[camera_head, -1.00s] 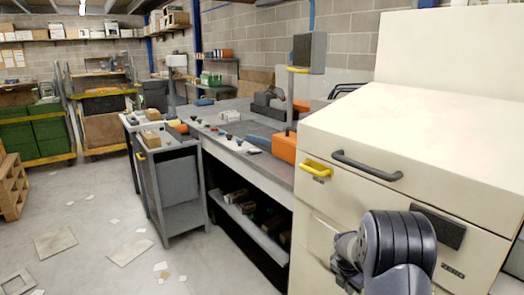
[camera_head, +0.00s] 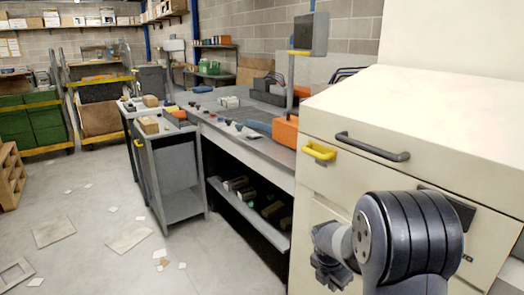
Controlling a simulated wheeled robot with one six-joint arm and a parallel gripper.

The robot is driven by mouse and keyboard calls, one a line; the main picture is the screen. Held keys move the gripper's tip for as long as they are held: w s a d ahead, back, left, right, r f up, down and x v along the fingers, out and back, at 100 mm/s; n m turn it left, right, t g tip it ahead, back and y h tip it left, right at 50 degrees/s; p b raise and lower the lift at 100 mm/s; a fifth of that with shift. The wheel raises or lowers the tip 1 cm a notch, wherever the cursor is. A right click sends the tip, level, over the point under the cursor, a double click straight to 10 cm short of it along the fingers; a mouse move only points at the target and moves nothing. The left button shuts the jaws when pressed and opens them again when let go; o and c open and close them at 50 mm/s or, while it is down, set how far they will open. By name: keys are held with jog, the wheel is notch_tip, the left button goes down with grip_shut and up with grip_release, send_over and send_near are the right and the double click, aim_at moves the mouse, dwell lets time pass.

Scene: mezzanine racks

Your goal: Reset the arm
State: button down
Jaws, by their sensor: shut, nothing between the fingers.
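My arm shows at the lower right of the head view, folded in front of the cream cabinet (camera_head: 320,185). My gripper (camera_head: 328,278) hangs at the left end of the arm, low in front of the cabinet's front face. It looks small and dark, and its fingers are close together with nothing between them. It is apart from the yellow handle (camera_head: 319,150) and the dark grey handle (camera_head: 372,147) above it.
A grey workbench (camera_head: 255,140) with small items and a lower shelf runs left of the cabinet. A grey cart (camera_head: 170,165) stands at its left end. Flat pieces (camera_head: 54,231) litter the open floor. Green bins (camera_head: 35,120) stand far left.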

jog(key=p+v, duration=0.1)
jog(key=v, duration=0.6)
jog(key=w+d+r+p, duration=0.1)
jog(key=w+d+p, duration=0.2)
jog(key=p, duration=0.5)
jog(key=shift+w+d+r, duration=0.15)
jog(key=shift+w+d, duration=0.2)
jog(key=shift+d, duration=0.5)
jog(key=shift+a+b, duration=0.1)
jog(key=shift+b, duration=0.3)
